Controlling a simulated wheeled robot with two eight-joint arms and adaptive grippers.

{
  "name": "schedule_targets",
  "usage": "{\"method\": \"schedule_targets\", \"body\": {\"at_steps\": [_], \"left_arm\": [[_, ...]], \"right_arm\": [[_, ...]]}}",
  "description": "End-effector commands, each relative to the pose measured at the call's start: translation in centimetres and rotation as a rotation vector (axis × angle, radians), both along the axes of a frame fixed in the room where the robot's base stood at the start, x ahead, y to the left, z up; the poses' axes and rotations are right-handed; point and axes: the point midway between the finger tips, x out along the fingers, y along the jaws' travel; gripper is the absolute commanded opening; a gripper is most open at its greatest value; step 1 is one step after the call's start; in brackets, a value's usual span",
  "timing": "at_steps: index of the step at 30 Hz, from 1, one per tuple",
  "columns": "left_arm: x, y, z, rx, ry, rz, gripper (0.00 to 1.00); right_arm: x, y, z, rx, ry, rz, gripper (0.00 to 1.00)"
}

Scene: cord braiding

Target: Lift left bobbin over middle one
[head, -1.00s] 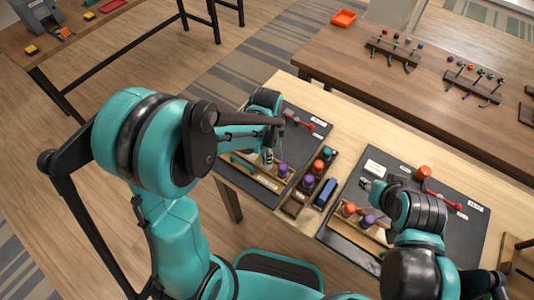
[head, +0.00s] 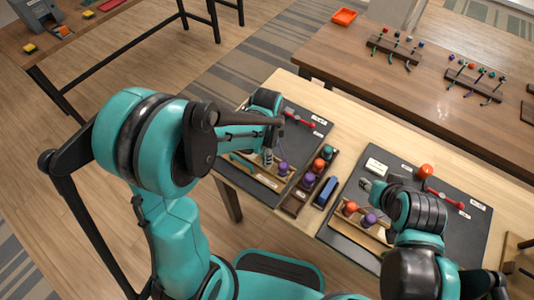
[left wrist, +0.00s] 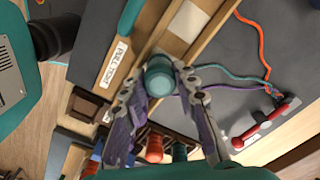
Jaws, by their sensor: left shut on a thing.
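My left gripper (head: 268,158) is over the left board's wooden bobbin rack (head: 262,181). In the left wrist view its two fingers (left wrist: 168,98) are closed on a teal bobbin (left wrist: 160,76), beside the wooden rack (left wrist: 185,28). A teal cord (left wrist: 225,72) runs right from there to a red clip (left wrist: 265,122), where an orange cord (left wrist: 262,45) also ends. A purple bobbin (head: 283,169) stands at the rack's right end. The bobbin's exact height above the rack is unclear. My right gripper (head: 366,185) is over the right board, its fingertips too small to read.
A tray (head: 293,207) with orange and purple bobbins and a blue block (head: 326,191) lies between the boards. The right board (head: 465,228) holds an orange bobbin (head: 350,208) and a purple bobbin (head: 369,220). A back table (head: 440,125) carries cord racks.

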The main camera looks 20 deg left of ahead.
Motion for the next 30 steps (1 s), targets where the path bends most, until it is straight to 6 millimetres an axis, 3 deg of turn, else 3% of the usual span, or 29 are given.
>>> {"method": "schedule_targets", "body": {"at_steps": [12, 13, 15, 25, 30], "left_arm": [[0.0, 0.0, -0.3, 0.0, 0.0, 0.0, 0.0], [0.0, 0.0, -0.3, 0.0, 0.0, 0.0, 0.37], [0.0, 0.0, -0.3, 0.0, 0.0, 0.0, 0.53], [0.0, 0.0, -0.1, 0.0, 0.0, 0.0, 0.53], [0.0, 0.0, 1.9, 0.0, 0.0, 0.0, 0.53]], "right_arm": [[0.0, 0.0, -0.3, 0.0, 0.0, 0.0, 0.4], [0.0, 0.0, -0.3, 0.0, 0.0, 0.0, 0.4], [0.0, 0.0, -0.3, 0.0, 0.0, 0.0, 0.4], [0.0, 0.0, -0.3, 0.0, 0.0, 0.0, 0.4], [0.0, 0.0, -0.3, 0.0, 0.0, 0.0, 0.4]]}}
